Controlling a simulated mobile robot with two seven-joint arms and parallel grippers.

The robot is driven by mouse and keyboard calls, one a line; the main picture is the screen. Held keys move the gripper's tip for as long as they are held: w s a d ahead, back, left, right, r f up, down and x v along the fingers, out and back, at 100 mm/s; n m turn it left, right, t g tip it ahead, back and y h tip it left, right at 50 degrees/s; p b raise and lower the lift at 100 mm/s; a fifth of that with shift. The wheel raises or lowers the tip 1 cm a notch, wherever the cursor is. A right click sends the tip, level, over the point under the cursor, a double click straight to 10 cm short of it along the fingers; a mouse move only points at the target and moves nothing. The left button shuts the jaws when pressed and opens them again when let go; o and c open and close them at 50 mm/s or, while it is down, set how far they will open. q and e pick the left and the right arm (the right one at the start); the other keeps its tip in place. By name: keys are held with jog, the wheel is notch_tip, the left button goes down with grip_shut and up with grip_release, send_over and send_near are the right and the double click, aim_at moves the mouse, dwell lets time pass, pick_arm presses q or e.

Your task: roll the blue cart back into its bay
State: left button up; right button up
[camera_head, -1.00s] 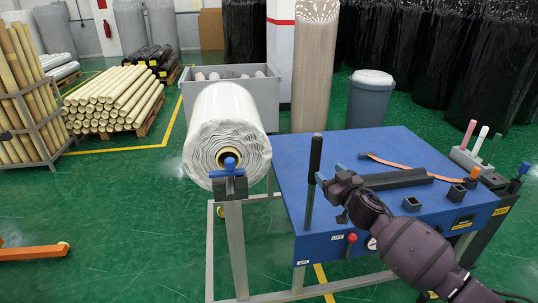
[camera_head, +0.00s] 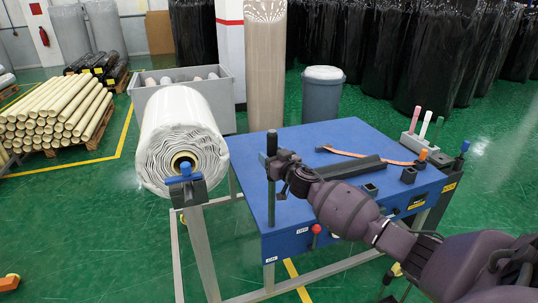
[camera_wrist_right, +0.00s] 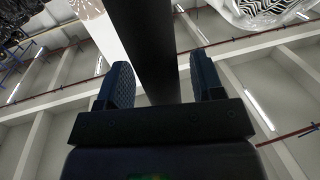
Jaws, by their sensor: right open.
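The blue cart (camera_head: 330,135), with a flat blue top on a grey frame, stands in the middle of the head view. A black upright handle post (camera_head: 271,195) rises at its near left corner. My right gripper (camera_head: 276,160) is at the upper part of this post. In the right wrist view its two fingers (camera_wrist_right: 160,85) are apart, with the black post (camera_wrist_right: 147,40) between them and a gap at each side. My left gripper is not in view. I cannot tell which floor area is the bay; a yellow floor line (camera_head: 296,278) runs under the cart.
A white wrapped roll (camera_head: 180,120) on a grey stand (camera_head: 200,245) is just left of the cart. A grey bin (camera_head: 325,95) and a brown wrapped roll (camera_head: 264,60) stand behind. Stacked tubes (camera_head: 60,115) lie far left.

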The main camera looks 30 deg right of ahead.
jog(key=shift+w, duration=0.95)
jog(key=shift+c, duration=0.4)
grip_shut()
